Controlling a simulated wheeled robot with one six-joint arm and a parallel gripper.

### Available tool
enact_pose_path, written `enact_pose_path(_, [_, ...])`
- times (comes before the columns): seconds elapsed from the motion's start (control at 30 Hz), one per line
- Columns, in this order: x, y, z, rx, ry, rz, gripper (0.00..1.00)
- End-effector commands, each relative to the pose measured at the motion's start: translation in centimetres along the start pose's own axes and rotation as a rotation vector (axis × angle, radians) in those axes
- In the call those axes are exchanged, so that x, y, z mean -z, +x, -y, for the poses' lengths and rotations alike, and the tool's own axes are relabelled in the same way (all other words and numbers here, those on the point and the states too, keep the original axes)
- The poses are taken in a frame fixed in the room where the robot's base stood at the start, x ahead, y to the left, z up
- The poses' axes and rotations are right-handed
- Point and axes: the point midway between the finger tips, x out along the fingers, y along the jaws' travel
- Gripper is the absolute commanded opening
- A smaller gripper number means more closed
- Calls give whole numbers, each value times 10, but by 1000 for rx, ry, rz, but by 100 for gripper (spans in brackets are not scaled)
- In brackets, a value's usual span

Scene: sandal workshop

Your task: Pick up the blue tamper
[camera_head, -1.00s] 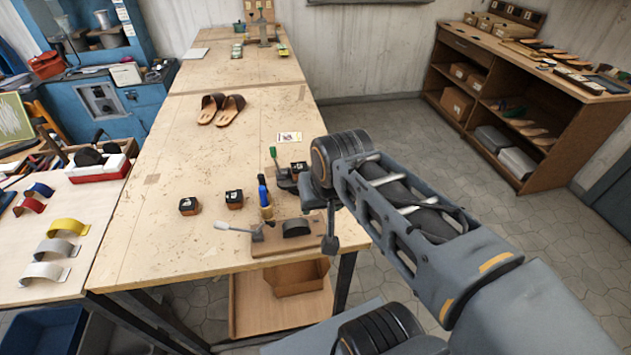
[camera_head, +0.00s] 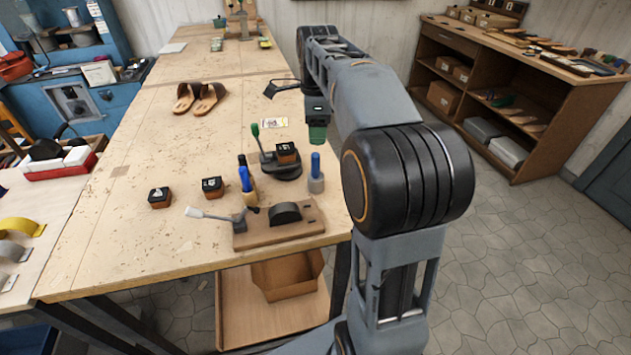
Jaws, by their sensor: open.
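The blue tamper (camera_head: 316,170) stands upright on the front right of the workbench, a blue handle over a grey round base. It is to the right of a round black stand. My gripper (camera_head: 317,112) hangs down from the arm above and slightly behind the tamper in the picture, apart from it. It is open and holds nothing that I can make out; its fingertips are small and unclear. A green block (camera_head: 317,134) shows right under it, and I cannot tell whether it is a thing on the bench.
A black stand (camera_head: 277,170) with a green-handled lever is left of the tamper. A wooden-based fixture (camera_head: 279,226) lies in front. A blue-and-black tool (camera_head: 245,176) stands left, with small dark-topped blocks (camera_head: 160,198) further left. Sandals (camera_head: 200,96) lie behind. The bench's left middle is clear.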

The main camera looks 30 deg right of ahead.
Motion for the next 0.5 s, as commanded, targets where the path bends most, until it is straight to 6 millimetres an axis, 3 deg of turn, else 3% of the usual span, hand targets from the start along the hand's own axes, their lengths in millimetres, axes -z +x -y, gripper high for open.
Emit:
enact_pose_path(0.2, [0,33,-1,-1,-2,0,54])
enact_pose_path(0.5, [-1,51,-1,1,-4,0,54])
